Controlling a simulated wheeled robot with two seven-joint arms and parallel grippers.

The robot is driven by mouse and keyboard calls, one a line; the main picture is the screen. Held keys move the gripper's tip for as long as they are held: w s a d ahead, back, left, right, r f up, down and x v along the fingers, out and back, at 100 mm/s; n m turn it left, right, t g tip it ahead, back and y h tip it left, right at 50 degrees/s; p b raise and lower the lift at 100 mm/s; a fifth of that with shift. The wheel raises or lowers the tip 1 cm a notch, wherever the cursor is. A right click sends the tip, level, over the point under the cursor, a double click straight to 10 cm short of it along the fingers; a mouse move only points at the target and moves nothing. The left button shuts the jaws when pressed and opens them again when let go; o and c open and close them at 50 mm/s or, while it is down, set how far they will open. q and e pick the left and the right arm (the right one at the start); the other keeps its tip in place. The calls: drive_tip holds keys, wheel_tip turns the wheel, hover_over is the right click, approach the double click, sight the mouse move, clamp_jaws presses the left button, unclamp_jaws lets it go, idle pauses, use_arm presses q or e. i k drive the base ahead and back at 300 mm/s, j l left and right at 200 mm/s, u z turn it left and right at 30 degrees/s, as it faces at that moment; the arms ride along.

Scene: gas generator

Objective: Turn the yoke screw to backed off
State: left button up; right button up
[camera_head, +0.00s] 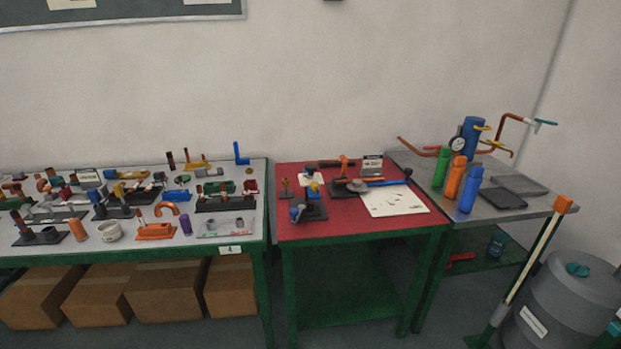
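I cannot single out the yoke screw at this size. A small black fixture with blue and yellow parts (313,190) stands on the red-topped table (340,226), left of its middle. A dark assembly with an orange upright part (344,163) stands behind it to the right. On the grey table at the right, a blue cylinder (473,135) stands with a round gauge (457,144) beside it. Neither of my grippers is in view.
A white sheet (395,201) lies on the red table. Green (441,166), orange (455,177) and blue (470,189) cylinders stand on the grey table. The left table (262,215) is crowded with parts. A grey drum (560,305) and orange-topped post (530,258) stand front right.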

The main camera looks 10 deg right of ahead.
sight(310, 168)
drive_tip(key=i+l+u, duration=0.1)
drive_tip(key=l+u, duration=0.2)
drive_tip(key=u, duration=0.15)
drive_tip(key=l+u, duration=0.3)
drive_tip(key=u, duration=0.2)
drive_tip(key=l+u, duration=0.45)
drive_tip(key=i+j, duration=0.05)
